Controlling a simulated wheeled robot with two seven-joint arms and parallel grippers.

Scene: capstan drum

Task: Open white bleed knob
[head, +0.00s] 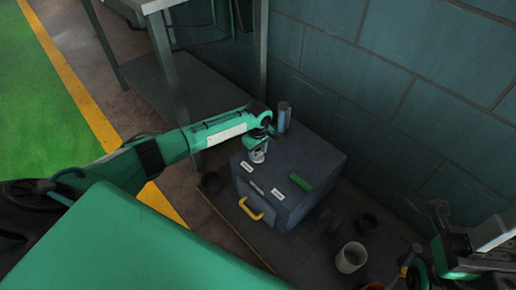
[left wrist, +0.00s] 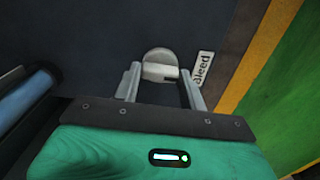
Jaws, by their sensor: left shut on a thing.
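The white bleed knob (left wrist: 160,66) shows in the left wrist view on the dark top of a grey box (head: 315,165), beside a white label reading "bleed" (left wrist: 203,70). My left gripper (left wrist: 163,80) is shut on the knob, with one finger on each side of it. In the head view my left gripper (head: 258,152) reaches down onto the back left part of the box top and hides most of the knob. My right gripper (head: 445,262) shows only partly at the lower right edge; its fingers are not clear.
The box carries a green handle (head: 301,182), a blue cylinder (head: 284,117) at the back and a yellow handle (head: 251,209) on its front. A white cup (head: 351,257) and dark pots (head: 367,222) stand to the right. A block wall (head: 390,80) is behind.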

